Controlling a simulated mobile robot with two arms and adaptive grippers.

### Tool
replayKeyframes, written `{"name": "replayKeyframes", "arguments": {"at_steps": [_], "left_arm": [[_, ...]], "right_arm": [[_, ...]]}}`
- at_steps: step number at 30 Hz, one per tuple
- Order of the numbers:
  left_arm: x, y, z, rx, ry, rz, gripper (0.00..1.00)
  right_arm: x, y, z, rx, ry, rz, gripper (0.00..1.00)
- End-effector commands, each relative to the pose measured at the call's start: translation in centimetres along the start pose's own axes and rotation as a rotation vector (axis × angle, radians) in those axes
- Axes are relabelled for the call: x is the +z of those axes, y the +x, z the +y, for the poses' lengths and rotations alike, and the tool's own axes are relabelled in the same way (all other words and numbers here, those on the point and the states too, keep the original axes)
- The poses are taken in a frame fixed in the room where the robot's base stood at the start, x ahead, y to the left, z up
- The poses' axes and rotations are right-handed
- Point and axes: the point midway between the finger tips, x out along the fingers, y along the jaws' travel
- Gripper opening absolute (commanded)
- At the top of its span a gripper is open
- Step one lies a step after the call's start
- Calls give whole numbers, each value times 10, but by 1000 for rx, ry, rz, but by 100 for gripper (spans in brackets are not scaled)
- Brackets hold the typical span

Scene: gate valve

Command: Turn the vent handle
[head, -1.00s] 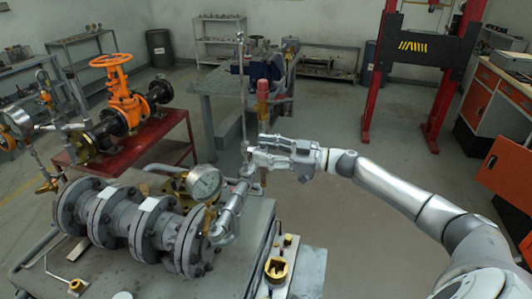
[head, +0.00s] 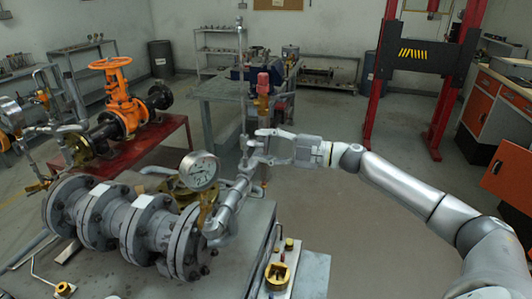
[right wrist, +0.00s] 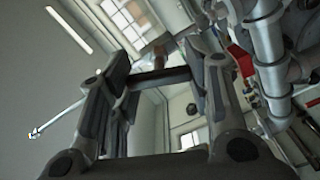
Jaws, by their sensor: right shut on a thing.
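My right gripper (head: 262,147) is at the upright pipework beside the right end of the grey flanged valve body (head: 140,222). Its two fingers are spaced apart, one above the other in the head view. In the right wrist view the fingers (right wrist: 160,85) stand on both sides of a short dark bar (right wrist: 160,77), taken as the vent handle, and are shut on it. The handle is small and mostly hidden by the fingers in the head view. My left gripper is not in view.
A round pressure gauge (head: 199,170) stands close left of the gripper. An orange handwheel valve (head: 122,100) sits on a red table at left. A yellow fitting (head: 277,275) is at the front.

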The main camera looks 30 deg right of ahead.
Motion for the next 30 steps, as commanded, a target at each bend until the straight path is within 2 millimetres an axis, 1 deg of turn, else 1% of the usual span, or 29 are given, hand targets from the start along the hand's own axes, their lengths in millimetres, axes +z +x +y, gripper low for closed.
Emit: {"name": "replayKeyframes", "arguments": {"at_steps": [1, 3, 12, 19, 30], "left_arm": [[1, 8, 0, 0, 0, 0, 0], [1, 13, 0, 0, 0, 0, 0], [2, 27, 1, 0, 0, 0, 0], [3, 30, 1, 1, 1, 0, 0], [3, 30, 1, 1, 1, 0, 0]], "right_arm": [[2, 0, -4, 0, -39, 0, 21], [2, 0, -4, 0, -90, 0, 21], [1, 0, -3, -1, -245, 0, 21], [1, 0, -3, -2, -294, 0, 21], [0, 0, -3, -3, -302, 1, 21]]}}
